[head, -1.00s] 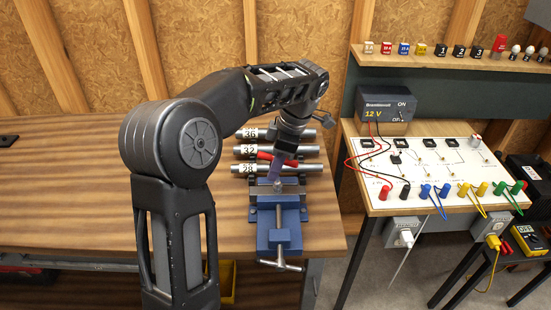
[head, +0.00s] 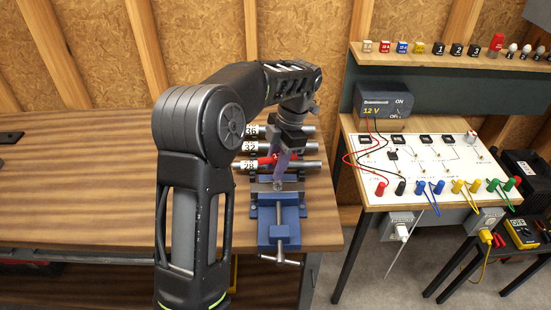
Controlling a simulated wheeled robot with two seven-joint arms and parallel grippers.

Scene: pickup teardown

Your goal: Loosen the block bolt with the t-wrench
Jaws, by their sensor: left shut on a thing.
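A blue vise (head: 279,237) on the bench's right end holds a grey metal block, with the block bolt (head: 278,184) a small silver shape at its top. My left gripper (head: 283,160) is above the vise, pointing down, and is shut on the t-wrench. The wrench's red handle (head: 263,160) shows at the gripper's left side. Purple-tinted fingers hide much of the wrench's shaft. The lower end is close over the bolt; I cannot tell whether it is seated. My right gripper is not in view.
Steel bars marked 36, 32 and 28 (head: 307,165) lie behind the vise, close to my gripper. A circuit board table (head: 425,160) with cables stands to the right, across a gap.

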